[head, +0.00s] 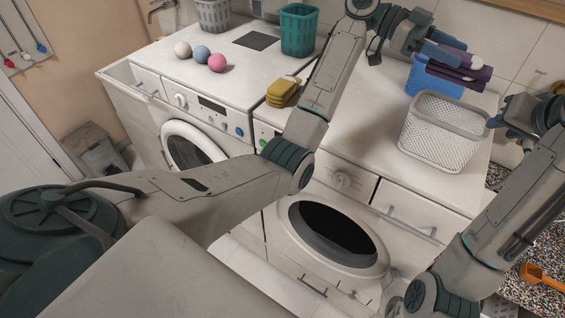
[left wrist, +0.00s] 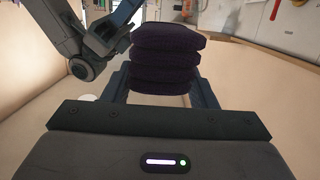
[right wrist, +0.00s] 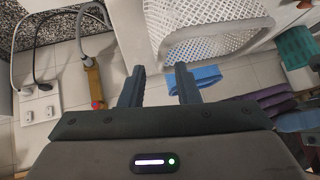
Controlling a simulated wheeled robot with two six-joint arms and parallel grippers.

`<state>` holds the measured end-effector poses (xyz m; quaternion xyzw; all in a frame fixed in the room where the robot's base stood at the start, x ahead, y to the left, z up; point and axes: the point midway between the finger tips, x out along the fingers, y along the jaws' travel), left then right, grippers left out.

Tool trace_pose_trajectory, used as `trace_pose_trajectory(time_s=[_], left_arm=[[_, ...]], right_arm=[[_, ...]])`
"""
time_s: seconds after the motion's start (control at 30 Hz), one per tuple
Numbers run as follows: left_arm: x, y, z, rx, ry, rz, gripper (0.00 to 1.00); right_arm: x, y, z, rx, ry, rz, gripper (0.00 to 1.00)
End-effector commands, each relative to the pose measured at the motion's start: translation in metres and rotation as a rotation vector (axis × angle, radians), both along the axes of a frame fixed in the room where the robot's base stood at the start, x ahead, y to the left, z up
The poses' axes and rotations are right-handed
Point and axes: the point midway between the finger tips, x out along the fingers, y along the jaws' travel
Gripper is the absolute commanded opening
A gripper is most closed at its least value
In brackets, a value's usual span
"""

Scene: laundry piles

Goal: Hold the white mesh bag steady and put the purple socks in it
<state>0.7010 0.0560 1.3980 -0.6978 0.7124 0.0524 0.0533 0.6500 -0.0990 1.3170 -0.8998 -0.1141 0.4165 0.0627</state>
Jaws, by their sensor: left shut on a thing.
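The purple socks (head: 470,76), a folded stack, are held by my left gripper (head: 438,56) in the air at the back right, above and behind the bag. In the left wrist view the dark purple stack (left wrist: 168,58) sits between the fingers. The white mesh bag (head: 438,142) stands upright and open-topped on the right-hand counter, with a grey rim. My right gripper (head: 503,118) is beside the bag's right rim. In the right wrist view its fingers (right wrist: 160,75) are apart with nothing seen between them, and the bag (right wrist: 215,42) lies just past them.
A blue container (head: 424,78) stands behind the bag. Folded yellow cloths (head: 282,92), a green basket (head: 299,32), a grey basket (head: 213,15) and several balls (head: 202,55) are further left on the machine tops. The counter left of the bag is clear.

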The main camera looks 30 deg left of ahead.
Motion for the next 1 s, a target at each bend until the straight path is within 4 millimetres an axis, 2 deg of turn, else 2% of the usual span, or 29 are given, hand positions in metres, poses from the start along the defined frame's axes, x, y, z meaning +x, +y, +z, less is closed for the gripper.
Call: trace_pose_trajectory(time_s=[0.3, 0.5, 0.97, 1.0], left_arm=[[0.0, 0.0, 0.0, 0.0, 0.0, 0.0, 0.3], [0.0, 0.0, 0.0, 0.0, 0.0, 0.0, 0.3], [0.0, 0.0, 0.0, 0.0, 0.0, 0.0, 0.3], [0.0, 0.0, 0.0, 0.0, 0.0, 0.0, 0.3]], right_arm=[[0.028, 0.012, -0.035, -0.002, 0.004, 0.001, 0.29], [0.042, 0.017, -0.05, -0.002, 0.002, 0.001, 0.29], [0.049, 0.02, -0.058, -0.002, 0.001, 0.001, 0.29], [0.049, 0.02, -0.058, -0.002, 0.001, 0.001, 0.25]])
